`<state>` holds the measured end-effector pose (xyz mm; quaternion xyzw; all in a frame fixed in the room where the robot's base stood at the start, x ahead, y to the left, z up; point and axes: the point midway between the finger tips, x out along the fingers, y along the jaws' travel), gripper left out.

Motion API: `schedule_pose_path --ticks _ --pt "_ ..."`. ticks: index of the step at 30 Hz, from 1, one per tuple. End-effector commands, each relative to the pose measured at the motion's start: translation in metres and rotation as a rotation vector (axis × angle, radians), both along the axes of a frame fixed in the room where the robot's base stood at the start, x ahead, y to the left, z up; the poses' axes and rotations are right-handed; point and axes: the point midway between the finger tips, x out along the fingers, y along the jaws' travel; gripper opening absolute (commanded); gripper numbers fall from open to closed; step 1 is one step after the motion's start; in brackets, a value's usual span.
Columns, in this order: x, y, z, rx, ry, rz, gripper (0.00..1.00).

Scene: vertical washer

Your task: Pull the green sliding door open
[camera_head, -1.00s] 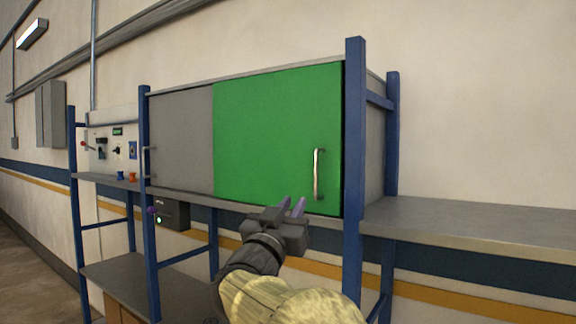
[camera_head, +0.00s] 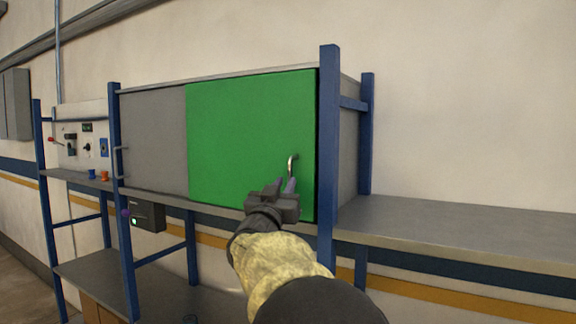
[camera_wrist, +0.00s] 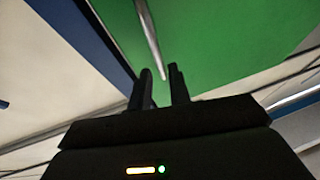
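The green sliding door (camera_head: 245,135) covers the right part of the cabinet front, beside a grey panel (camera_head: 155,140). Its vertical metal handle (camera_head: 291,165) is near its right edge. My gripper (camera_head: 284,184) is in front of the lower part of the handle and hides that part in the head view. In the wrist view the two fingers of my gripper (camera_wrist: 160,80) stand apart with a gap between them. The handle (camera_wrist: 150,35) ends near the fingertips, in line with the gap. I cannot tell whether the fingers touch it.
A blue post (camera_head: 328,150) stands just right of the door. A grey shelf (camera_head: 450,218) extends to the right. A control panel (camera_head: 82,145) with knobs and a dark box (camera_head: 147,215) are at the left. A lower shelf (camera_head: 95,270) lies beneath the cabinet.

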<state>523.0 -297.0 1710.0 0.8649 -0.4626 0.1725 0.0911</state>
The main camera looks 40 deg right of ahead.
Motion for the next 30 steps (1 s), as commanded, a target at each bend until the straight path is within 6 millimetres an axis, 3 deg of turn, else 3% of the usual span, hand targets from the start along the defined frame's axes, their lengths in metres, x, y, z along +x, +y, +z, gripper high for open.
schedule_pose_path --ticks 1,9,20,23,30 --pt "0.005 -0.008 0.008 0.0 0.002 -0.003 0.19" --pt "0.023 -0.035 0.02 0.001 0.001 -0.002 0.19" --pt "0.026 -0.039 0.019 0.0 0.0 0.0 0.19" --pt "0.026 -0.039 0.019 0.0 0.0 0.0 0.02" --pt "0.026 -0.039 0.019 0.0 0.0 0.0 0.0"
